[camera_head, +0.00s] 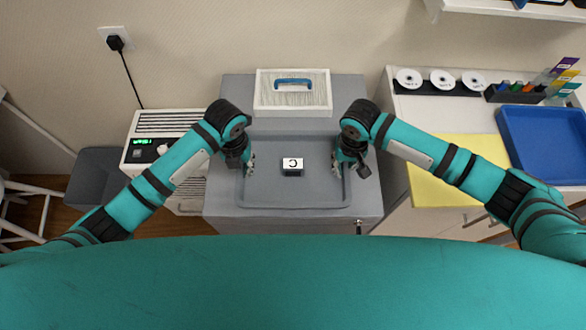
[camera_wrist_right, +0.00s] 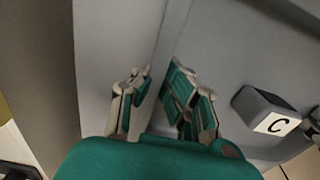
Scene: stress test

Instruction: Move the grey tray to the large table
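The grey tray (camera_head: 268,200) lies flat on a grey cabinet and carries a dark block with a white face marked C (camera_head: 292,166). My left gripper (camera_head: 246,168) is at the tray's left rim; its fingers are too small to tell open from shut. My right gripper (camera_head: 343,168) is at the right rim. In the right wrist view my right gripper (camera_wrist_right: 160,80) has one finger on each side of the tray's rim (camera_wrist_right: 172,28), close against it. The block (camera_wrist_right: 265,110) also shows there. The large table (camera_head: 432,115) is the white one at the right.
A light box with a blue handle (camera_head: 292,106) stands behind the tray. The large table bears a yellow mat (camera_head: 480,147), a blue tray (camera_head: 550,170), several white discs (camera_head: 441,79) and a dark holder (camera_head: 513,97). A white heater-like unit (camera_head: 150,125) stands left of the cabinet.

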